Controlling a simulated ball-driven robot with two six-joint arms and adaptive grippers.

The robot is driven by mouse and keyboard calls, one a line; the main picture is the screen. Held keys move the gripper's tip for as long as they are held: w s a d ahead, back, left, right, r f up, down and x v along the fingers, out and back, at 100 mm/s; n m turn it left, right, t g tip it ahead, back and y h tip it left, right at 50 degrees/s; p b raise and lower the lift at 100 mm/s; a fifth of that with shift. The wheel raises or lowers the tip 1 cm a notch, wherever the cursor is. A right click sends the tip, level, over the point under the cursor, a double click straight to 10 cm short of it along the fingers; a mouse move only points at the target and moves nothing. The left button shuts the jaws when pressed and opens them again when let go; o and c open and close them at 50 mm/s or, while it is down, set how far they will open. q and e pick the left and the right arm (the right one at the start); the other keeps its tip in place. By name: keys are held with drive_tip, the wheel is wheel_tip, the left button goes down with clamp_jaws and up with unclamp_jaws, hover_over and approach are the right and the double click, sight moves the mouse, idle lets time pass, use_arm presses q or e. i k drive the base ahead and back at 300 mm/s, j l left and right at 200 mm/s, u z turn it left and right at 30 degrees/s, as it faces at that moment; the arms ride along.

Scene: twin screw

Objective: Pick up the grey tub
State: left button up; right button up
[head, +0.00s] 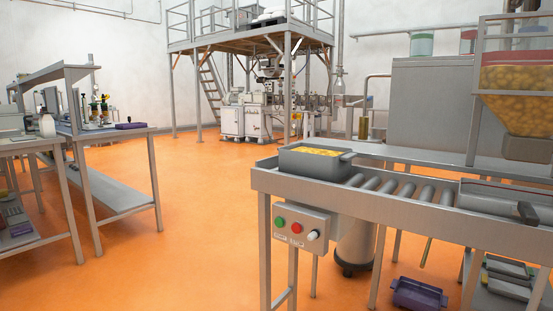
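A grey tub (308,166) filled with yellow pieces stands upright on the left end of the roller conveyor (405,190), in the middle right of the head view. Its rim is open and a lip or handle shows at its right side. Neither of my grippers is in view, and nothing is touching the tub.
A control box (301,228) with green and red buttons hangs under the conveyor's near edge. A hopper (515,90) of yellow pieces rises at right. A purple bin (418,294) lies on the floor below. Tables (105,190) stand at left; the orange floor (190,230) between is clear.

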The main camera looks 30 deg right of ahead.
sight(323, 162)
drive_tip(key=i+z, duration=0.25)
drive_tip(key=i, duration=0.2)
drive_tip(key=i+j+z, duration=0.25)
drive_tip(key=i, duration=0.2)
drive_tip(key=i+j+z, duration=0.25)
drive_tip(key=i, duration=0.2)
